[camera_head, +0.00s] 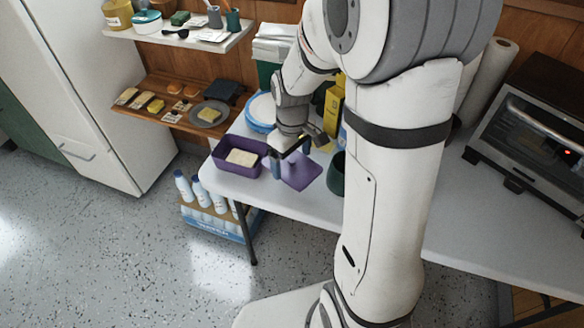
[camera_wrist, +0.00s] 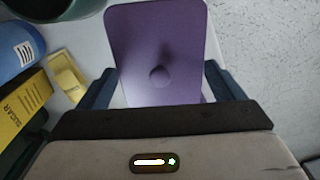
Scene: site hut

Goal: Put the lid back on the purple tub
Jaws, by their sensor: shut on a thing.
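The open purple tub (camera_head: 226,155) stands near the front left corner of the white table, with a pale block (camera_head: 241,157) inside. The purple lid (camera_head: 300,172) is to the right of the tub, apart from it. The lid also fills the upper middle of the wrist view (camera_wrist: 161,30), with a round knob (camera_wrist: 159,77) at its centre. My gripper (camera_head: 287,168) is at the lid, its dark fingers (camera_wrist: 159,92) on either side of the knob and lid in the wrist view. It is shut on the lid; the exact contact is hard to see.
A dark green cup (camera_head: 337,175) stands close right of the lid. A yellow box (camera_head: 333,106) and blue-rimmed plates (camera_head: 261,112) are behind. A toaster oven (camera_head: 535,125) is at right. A crate of bottles (camera_head: 215,219) sits on the floor below the tub.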

